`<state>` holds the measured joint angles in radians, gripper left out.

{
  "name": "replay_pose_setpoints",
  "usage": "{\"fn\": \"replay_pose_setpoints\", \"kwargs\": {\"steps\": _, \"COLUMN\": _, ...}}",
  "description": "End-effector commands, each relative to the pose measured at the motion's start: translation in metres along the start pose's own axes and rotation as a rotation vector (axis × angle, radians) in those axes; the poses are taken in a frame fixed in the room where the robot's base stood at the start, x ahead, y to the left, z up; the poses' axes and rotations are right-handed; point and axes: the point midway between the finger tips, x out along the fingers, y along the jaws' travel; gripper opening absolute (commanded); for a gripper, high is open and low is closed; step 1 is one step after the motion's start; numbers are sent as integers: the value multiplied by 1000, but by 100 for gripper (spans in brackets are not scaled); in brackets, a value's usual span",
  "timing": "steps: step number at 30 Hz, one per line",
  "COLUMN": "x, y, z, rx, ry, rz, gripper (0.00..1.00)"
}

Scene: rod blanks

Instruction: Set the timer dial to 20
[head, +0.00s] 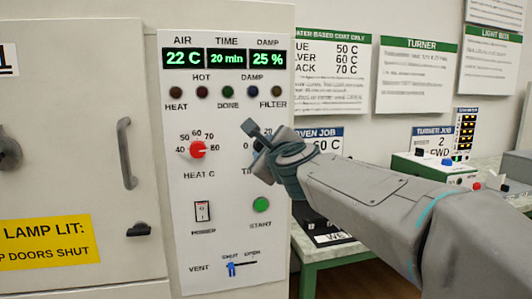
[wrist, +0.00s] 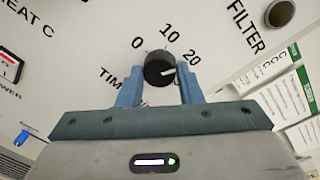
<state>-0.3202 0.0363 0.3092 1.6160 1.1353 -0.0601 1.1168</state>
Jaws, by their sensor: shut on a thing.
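The timer dial (wrist: 158,66) is a round black knob with a white pointer mark, seen in the wrist view among the numbers 0, 10 and 20. Its pointer is turned to the right, roughly toward the 20. My gripper (wrist: 160,82) is shut on the dial, with one blue finger on each side of it. In the head view my gripper (head: 262,146) is against the panel and hides most of the dial and its numbers. The green TIME display (head: 227,58) reads 20 min.
A door handle (head: 127,153) sticks out at left. A green-framed bench stands at right.

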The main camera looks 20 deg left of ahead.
Motion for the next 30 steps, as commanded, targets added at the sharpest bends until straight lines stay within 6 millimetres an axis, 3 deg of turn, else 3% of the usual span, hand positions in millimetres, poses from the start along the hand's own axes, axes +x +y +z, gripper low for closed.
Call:
{"fn": "replay_pose_setpoints", "kwargs": {"steps": 23, "x": 0, "y": 0, "z": -1, "rx": 98, "ry": -5, "rz": 1, "gripper": 10}}
{"fn": "replay_pose_setpoints", "kwargs": {"steps": 24, "x": 0, "y": 0, "z": 0, "rx": 98, "ry": -5, "rz": 1, "gripper": 44}}
{"fn": "replay_pose_setpoints", "kwargs": {"steps": 25, "x": 0, "y": 0, "z": -1, "rx": 97, "ry": -5, "rz": 1, "gripper": 52}}
{"fn": "replay_pose_setpoints", "kwargs": {"steps": 30, "x": 0, "y": 0, "z": 0, "rx": 97, "ry": -5, "rz": 1, "gripper": 54}}
